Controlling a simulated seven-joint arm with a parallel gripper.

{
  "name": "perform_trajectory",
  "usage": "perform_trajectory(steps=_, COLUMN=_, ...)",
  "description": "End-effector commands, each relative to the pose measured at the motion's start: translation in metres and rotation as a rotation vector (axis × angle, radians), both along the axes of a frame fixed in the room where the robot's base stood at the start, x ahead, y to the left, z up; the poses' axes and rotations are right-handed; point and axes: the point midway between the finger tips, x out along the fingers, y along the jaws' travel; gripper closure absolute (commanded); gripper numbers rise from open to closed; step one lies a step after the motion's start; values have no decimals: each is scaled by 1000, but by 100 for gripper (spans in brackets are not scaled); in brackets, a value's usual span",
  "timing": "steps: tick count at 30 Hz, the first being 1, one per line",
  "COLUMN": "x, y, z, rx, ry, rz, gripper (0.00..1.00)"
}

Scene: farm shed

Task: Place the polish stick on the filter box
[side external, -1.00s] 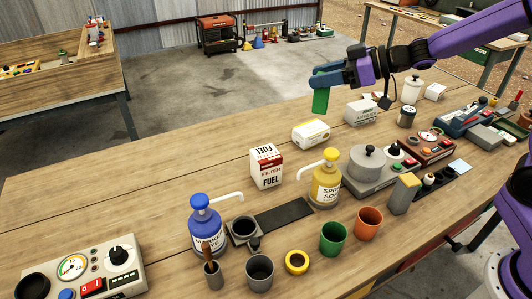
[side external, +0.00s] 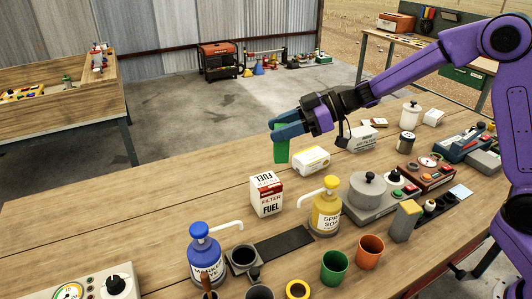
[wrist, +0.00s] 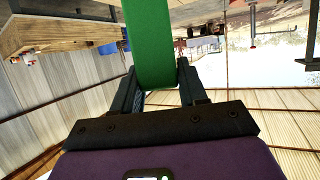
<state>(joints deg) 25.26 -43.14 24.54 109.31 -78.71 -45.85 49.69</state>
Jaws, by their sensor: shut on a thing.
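My gripper (side external: 284,134) is shut on a green polish stick (side external: 281,147), held upright in the air above the table. In the wrist view the stick (wrist: 151,42) stands between both fingers. In the picture the stick is above the fuel filter box (side external: 266,194), which is white and red and stands upright on the table; the two are apart. Two other boxes are near: a white and yellow box (side external: 311,161) lying just right of the stick, and a white air filter box (side external: 365,140) partly hidden by my wrist.
A yellow pump bottle (side external: 326,210) and a blue one (side external: 205,258) stand nearer the camera, with a dark mat (side external: 284,240) between them. A grey device with a round pot (side external: 368,188) is at right. The table left of the fuel box is clear.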

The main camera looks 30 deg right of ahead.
Motion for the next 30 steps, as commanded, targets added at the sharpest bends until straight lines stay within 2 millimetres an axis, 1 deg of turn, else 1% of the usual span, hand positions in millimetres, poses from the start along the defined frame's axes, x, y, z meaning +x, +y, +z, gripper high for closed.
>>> perform_trajectory(steps=1, x=6, y=3, z=-9, rx=0, ry=5, rz=-1, gripper=92)
perform_trajectory(steps=6, x=24, y=10, z=-33, rx=0, ry=2, rz=0, gripper=92)
perform_trajectory(steps=9, x=32, y=14, z=-43, rx=0, ry=2, rz=0, gripper=92)
perform_trajectory(steps=12, x=37, y=16, z=-49, rx=0, ry=0, rz=1, gripper=92)
perform_trajectory(steps=17, x=42, y=18, z=-56, rx=0, ry=0, rz=1, gripper=92)
perform_trajectory(steps=21, x=44, y=19, z=-75, rx=0, ry=5, rz=1, gripper=92)
perform_trajectory(steps=24, x=44, y=19, z=-85, rx=1, ry=3, rz=1, gripper=92)
perform_trajectory(steps=30, x=44, y=19, z=-88, rx=1, ry=-1, rz=0, gripper=92)
